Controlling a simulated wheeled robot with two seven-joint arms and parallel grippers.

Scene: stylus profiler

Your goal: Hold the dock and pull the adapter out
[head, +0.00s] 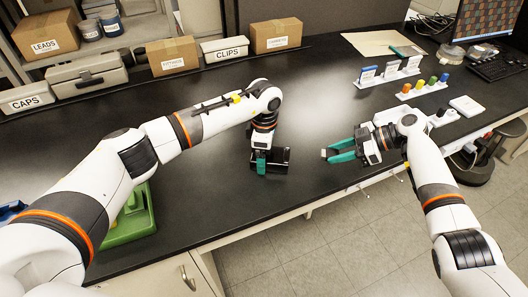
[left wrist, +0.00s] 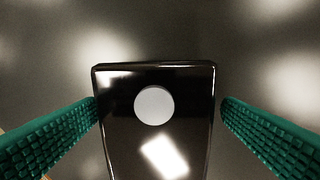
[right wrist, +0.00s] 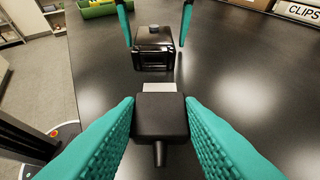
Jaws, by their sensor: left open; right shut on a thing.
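The dock is a glossy black block on the dark bench top; in the left wrist view the dock (left wrist: 135,140) has a pale round disc on top. My left gripper (head: 264,165) is open, pointing down, with its teal fingers on either side of the dock (head: 281,158). My right gripper (head: 340,150) is shut on the adapter, a black block with a cable at its rear. In the right wrist view the adapter (right wrist: 160,117) has a bare silver plug (right wrist: 159,87) pointing at the dock (right wrist: 153,62). In the head view a clear gap separates them.
Cartons and bins line the back, including the CLIPS bin (head: 224,49). Coloured pegs (head: 421,87) in a white rack and a white card (head: 467,106) lie at the right. A green bin (head: 132,220) sits behind my left arm. The bench middle is clear.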

